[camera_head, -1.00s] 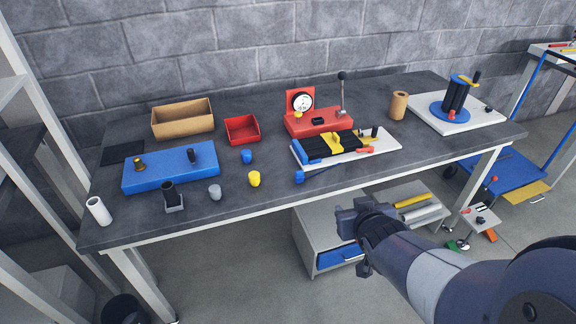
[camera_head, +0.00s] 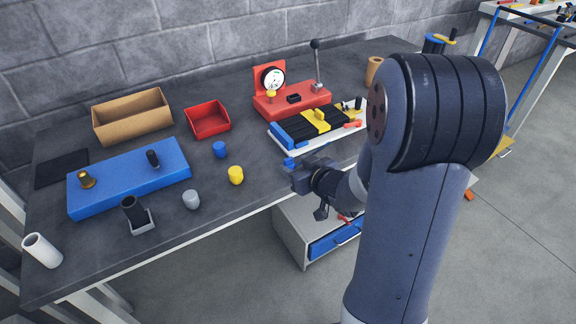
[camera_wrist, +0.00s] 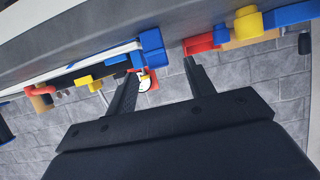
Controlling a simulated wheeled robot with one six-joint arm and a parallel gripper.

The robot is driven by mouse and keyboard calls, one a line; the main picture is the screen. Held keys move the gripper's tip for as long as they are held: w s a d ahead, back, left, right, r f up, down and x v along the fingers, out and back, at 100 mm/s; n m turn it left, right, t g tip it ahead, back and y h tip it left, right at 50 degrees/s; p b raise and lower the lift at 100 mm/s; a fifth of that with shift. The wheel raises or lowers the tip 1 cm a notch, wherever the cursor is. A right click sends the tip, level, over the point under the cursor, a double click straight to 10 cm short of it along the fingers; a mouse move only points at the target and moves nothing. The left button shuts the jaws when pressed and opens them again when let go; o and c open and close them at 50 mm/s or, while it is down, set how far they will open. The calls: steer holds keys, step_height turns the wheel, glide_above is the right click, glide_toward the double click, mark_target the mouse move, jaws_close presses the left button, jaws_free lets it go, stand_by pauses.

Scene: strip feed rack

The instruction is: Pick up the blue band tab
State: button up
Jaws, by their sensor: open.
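The blue band tab (camera_head: 289,162) is a small blue block near the table's front edge, just before the strip board. In the wrist view a blue block (camera_wrist: 151,38) shows just above the space between my fingers and looks like the tab. Other blue parts of the board lie close to it, so their border is hard to tell. My gripper (camera_head: 298,178) is beside the tab, at the front edge, and partly overlaps its surroundings in the head view. In the wrist view my gripper's fingers (camera_wrist: 161,68) are apart, with nothing held between them.
The white strip board (camera_head: 352,132) has black strips and a yellow clamp (camera_head: 316,118). A red gauge stand (camera_head: 290,101) is behind it. A red bin (camera_head: 208,119), blue cup (camera_head: 219,149) and yellow cup (camera_head: 236,175) are to the left. A drawer cabinet (camera_head: 292,228) stands below.

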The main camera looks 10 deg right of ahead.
mark_target(290, 159)
steer(key=x, duration=0.5)
steer(key=shift+w+d+r, duration=0.1)
steer(key=shift+w, duration=0.05)
steer(key=shift+c, duration=0.3)
steer(key=c, duration=1)
steer(key=shift+r, duration=0.1)
